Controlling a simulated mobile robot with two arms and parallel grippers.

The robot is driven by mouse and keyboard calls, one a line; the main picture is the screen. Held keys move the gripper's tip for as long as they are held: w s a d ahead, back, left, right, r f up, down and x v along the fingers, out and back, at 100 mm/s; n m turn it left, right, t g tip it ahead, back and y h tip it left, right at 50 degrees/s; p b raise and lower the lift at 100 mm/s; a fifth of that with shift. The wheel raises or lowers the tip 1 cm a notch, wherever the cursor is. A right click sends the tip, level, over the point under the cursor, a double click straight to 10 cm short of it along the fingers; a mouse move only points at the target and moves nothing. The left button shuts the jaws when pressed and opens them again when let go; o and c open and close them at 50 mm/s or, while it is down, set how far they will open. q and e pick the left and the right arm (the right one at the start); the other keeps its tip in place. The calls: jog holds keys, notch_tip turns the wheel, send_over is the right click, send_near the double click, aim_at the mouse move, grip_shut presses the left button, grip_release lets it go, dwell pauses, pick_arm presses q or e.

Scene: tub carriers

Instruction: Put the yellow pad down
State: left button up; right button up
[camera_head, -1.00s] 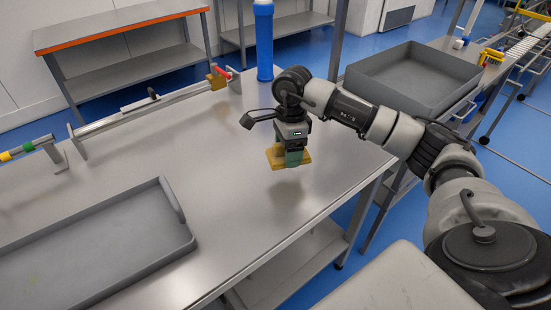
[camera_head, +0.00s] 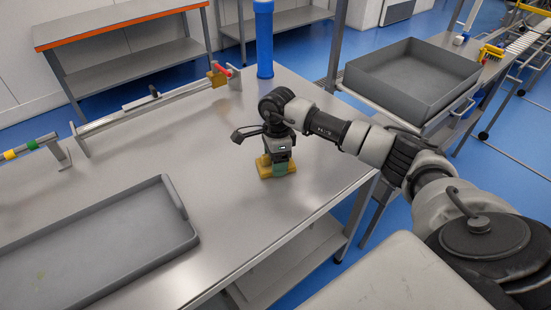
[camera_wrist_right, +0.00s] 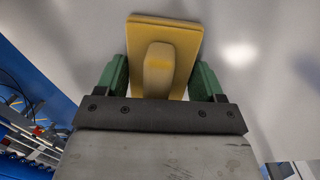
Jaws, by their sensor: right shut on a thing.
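The yellow pad (camera_head: 264,171) is a flat yellow block with a raised grip on top. My right gripper (camera_head: 280,168) is over the metal table (camera_head: 225,225) and shut on the pad. In the right wrist view the pad (camera_wrist_right: 182,38) shows with its raised grip between the green fingers of the right gripper (camera_wrist_right: 158,80). The pad is low, at or just above the table top; I cannot tell whether it touches. My left gripper is not in view.
A grey tray (camera_head: 178,237) lies on the table at the left. A blue cylinder (camera_head: 264,40) stands at the back, near a rail with a red-handled clamp (camera_head: 219,75). A grey tub (camera_head: 415,78) is at the right. The table around the pad is mostly clear.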

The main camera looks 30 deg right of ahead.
jog(key=o, duration=1.2)
jog(key=shift+r+p, duration=0.2)
jog(key=shift+p, duration=0.1)
jog(key=shift+d+r, duration=0.1)
jog(key=shift+r, duration=0.15)
jog(key=r+b, duration=0.1)
jog(key=r, duration=0.2)
jog(key=r+b, duration=0.1)
jog(key=r, duration=0.3)
jog(key=w+d+r, duration=0.1)
jog(key=r, duration=0.3)
jog(key=shift+r+b, duration=0.15)
jog(key=shift+b, duration=0.25)
jog(key=shift+s, duration=0.1)
